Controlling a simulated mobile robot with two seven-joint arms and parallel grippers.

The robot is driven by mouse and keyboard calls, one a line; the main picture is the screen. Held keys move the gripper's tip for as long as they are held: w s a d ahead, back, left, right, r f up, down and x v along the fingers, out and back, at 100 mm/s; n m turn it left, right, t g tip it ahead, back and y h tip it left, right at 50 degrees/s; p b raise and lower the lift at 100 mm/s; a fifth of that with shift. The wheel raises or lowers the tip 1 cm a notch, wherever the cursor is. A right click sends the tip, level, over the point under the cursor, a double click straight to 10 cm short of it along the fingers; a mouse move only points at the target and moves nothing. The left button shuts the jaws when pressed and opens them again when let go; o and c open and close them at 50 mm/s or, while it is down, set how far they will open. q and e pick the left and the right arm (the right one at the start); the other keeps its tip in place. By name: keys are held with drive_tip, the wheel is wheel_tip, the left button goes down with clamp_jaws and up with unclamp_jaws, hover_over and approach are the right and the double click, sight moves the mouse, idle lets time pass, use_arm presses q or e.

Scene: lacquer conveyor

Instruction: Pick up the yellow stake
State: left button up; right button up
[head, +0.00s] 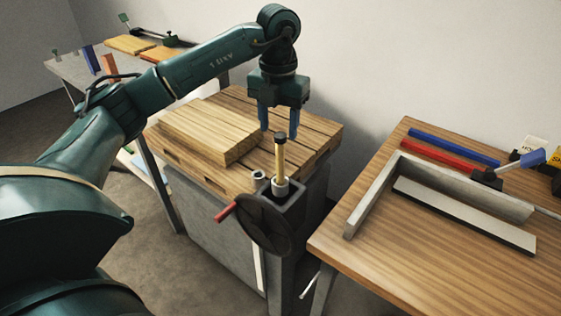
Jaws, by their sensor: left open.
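The yellow stake (280,158) is a thin upright rod with a dark top end. Its lower end sits in a pale round collar on a grey vise-like block at the front of the wooden workbench (318,130). My left gripper (279,129) points down at the stake's top with its two blue fingers apart. One finger shows on each side of the stake's top in the picture; I cannot tell whether they are level with it in depth. The gripper holds nothing. My right gripper is not in view.
A thick wooden board (205,135) lies on the workbench left of the stake. A handwheel (262,224) with a red handle (226,212) juts from the bench front. A right-hand table (400,270) holds a metal frame (440,178), a blue bar (455,147) and a red bar (438,153).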

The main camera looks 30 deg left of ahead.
sight(280, 134)
use_arm(q)
drive_tip(key=f, duration=0.4)
drive_tip(key=shift+s+d+f+p, duration=0.1)
drive_tip(key=shift+d+f+p, duration=0.2)
drive_tip(key=shift+f, duration=0.1)
clamp_jaws()
